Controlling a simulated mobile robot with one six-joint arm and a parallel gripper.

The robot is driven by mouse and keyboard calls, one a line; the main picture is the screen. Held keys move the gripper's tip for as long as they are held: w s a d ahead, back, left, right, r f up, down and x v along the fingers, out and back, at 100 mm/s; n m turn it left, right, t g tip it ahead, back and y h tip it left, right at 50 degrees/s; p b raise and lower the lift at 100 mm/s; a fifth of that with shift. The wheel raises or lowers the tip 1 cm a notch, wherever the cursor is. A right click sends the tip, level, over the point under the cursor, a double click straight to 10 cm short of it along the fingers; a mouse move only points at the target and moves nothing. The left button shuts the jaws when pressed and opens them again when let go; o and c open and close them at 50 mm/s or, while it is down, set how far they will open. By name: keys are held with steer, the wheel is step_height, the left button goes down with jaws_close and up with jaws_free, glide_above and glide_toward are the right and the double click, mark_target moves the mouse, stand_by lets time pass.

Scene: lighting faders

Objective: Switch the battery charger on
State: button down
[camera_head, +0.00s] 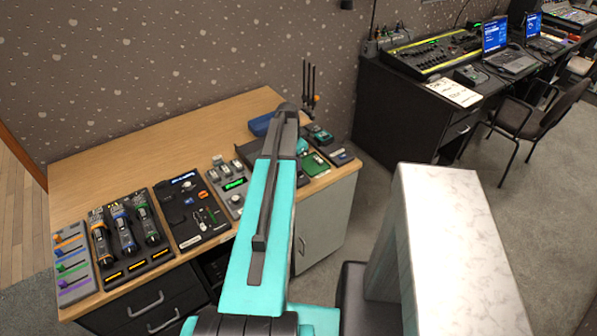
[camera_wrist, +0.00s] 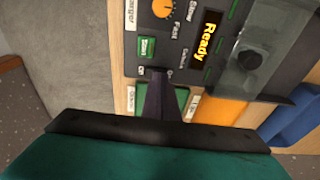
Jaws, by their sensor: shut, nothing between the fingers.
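In the wrist view a dark control panel (camera_wrist: 190,55) fills the top middle. It has an orange knob marked Slow and Fast, a lit yellow "Ready" display and a green button. A partly cut-off white label (camera_wrist: 131,14) at its upper left seems to end in "arger". My gripper (camera_wrist: 158,75) is shut and empty, its dark fingertips over the panel's lower edge beside small printed marks. The fingers hide what lies under them, so a switch and its position cannot be told. In the head view my arm hides most of this spot.
A black knob (camera_wrist: 250,60) sits under a clear cover. In the head view the wooden desk (camera_head: 150,150) carries coloured sliders (camera_head: 74,265), a panel of levers (camera_head: 125,235) and a black panel (camera_head: 190,210). A green board (camera_head: 315,164) lies right of my arm. The desk's back left is clear.

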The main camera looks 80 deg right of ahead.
stand_by(0.3)
step_height(320, 180, up, 7)
steer(key=p, duration=0.3)
stand_by(0.8)
steer(key=shift+f, duration=0.1)
stand_by(0.4)
